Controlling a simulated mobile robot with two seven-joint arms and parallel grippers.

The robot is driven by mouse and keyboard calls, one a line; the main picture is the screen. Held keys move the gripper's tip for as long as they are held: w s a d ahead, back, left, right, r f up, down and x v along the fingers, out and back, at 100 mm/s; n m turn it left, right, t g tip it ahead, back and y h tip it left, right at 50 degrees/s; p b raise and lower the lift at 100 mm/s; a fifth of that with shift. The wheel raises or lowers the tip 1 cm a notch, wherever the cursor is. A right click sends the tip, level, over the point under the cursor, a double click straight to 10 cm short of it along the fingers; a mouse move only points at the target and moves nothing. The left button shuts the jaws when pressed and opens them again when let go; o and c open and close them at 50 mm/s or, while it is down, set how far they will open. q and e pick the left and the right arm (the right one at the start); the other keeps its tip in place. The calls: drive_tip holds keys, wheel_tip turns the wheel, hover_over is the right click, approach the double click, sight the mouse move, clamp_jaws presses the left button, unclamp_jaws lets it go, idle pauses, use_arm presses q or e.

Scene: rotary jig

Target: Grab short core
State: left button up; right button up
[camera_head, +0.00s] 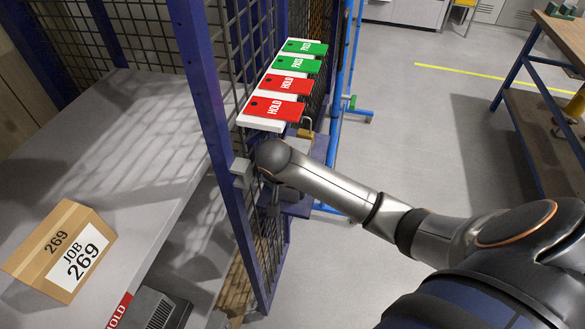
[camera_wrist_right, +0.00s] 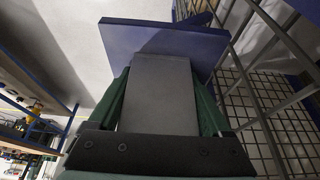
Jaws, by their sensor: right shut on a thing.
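In the right wrist view, a plain grey block (camera_wrist_right: 158,105) stands between the two green-sided fingers of my right gripper (camera_wrist_right: 163,85). The gripper is shut on it. The block looks like the short core, but no label shows on it. Its far end is close to a blue plate (camera_wrist_right: 165,40); I cannot tell whether they touch. In the head view my arm reaches in from the right to the blue mesh fence, and its wrist hides most of the right gripper and the block. My left gripper is in neither view.
Red HOLD and green PASS tags (camera_head: 274,107) lie on a white board above the hand. A blue fence post (camera_head: 219,130) and mesh stand close on its left. A JOB 269 carton (camera_head: 45,262) sits on a grey shelf (camera_head: 130,120). The floor behind is open.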

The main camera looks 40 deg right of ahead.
clamp_jaws()
drive_tip(key=shift+r, duration=0.1)
drive_tip(key=shift+w+r, duration=0.1)
